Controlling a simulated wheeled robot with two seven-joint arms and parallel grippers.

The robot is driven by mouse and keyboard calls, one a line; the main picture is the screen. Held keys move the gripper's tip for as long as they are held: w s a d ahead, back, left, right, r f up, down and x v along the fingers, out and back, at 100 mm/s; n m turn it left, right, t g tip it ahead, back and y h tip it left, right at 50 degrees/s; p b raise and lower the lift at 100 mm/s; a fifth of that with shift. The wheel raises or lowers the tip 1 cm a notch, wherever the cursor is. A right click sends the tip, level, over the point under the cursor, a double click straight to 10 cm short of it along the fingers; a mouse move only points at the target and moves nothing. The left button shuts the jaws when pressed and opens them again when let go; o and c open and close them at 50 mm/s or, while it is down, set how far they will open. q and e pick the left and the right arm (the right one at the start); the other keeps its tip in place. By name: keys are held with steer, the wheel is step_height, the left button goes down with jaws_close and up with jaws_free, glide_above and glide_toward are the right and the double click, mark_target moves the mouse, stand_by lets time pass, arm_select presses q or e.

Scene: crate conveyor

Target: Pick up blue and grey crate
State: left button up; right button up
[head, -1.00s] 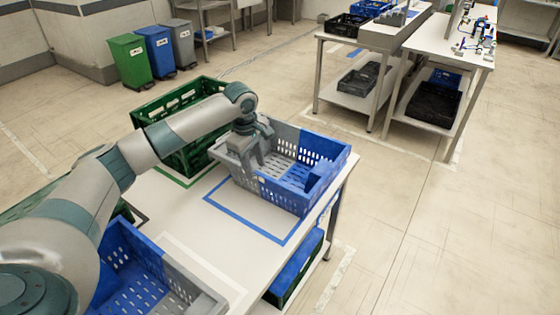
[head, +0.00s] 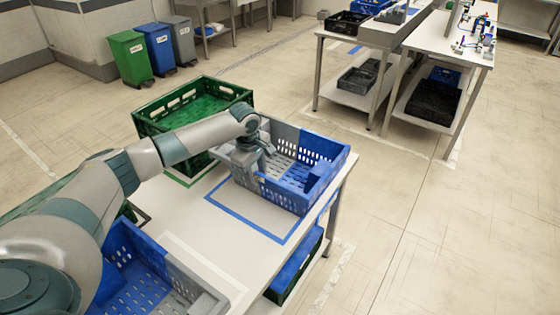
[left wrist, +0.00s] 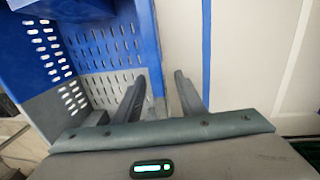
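A blue and grey crate (head: 325,185) stands on the table at the right, blue at its right part and grey at its left. It also shows in the left wrist view (left wrist: 108,40), with slotted floor and walls. My left gripper (head: 243,180) points down at the crate's near left wall. In the left wrist view its two fingers (left wrist: 160,90) are apart, one on the inner side of the wall and one on the outer side. Contact with the wall cannot be told. My right gripper is not in view.
A second blue and grey crate (head: 205,303) stands at the near left of the table (head: 220,240). A green crate (head: 222,93) stands just behind my left forearm. Blue tape (head: 240,224) marks the tabletop. A crate (head: 285,287) lies on the lower shelf.

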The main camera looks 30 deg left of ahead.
arm_select(q)
jaws_close()
steer(key=shift+w+r, duration=0.1)
steer(key=shift+r, duration=0.1)
steer(key=shift+r+b, duration=0.35)
steer(key=shift+r, duration=0.25)
step_height(320, 180, up, 2)
steer(key=shift+r+b, duration=0.2)
steer(key=shift+b, duration=0.3)
steer(key=d+r+b, duration=0.3)
steer(key=d+r, duration=0.4)
steer(key=d, duration=0.4)
steer(key=shift+d, duration=0.35)
